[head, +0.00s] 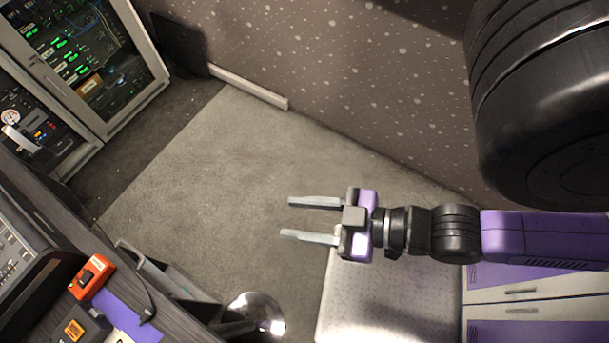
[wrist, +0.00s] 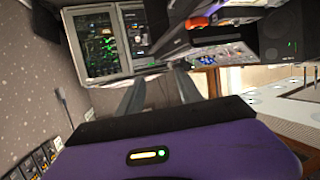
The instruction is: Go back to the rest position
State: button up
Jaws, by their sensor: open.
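My gripper (head: 288,219) is open and empty. In the head view it points left, above the grey carpet and beside a pale seat or cabinet top (head: 375,300). Its two grey fingers stand apart with nothing between them. My arm runs in from the right edge. In the wrist view the two fingers of my gripper (wrist: 160,80) point toward the equipment rack and the desk, away from any contact.
A desk (head: 50,210) with a console, an orange switch box (head: 91,277) and a dark box (head: 88,322) stands at lower left. A glass-doored rack (head: 90,60) stands at upper left. A patterned wall (head: 360,80) runs behind. Carpet (head: 220,170) between them is clear.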

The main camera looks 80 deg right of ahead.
jog(key=shift+s+a+r+t, duration=0.15)
jog(key=shift+s+r, duration=0.1)
jog(key=shift+r, duration=0.4)
jog(key=shift+s+r+t, duration=0.15)
jog(key=shift+s+r, duration=0.05)
jog(key=shift+r, duration=0.45)
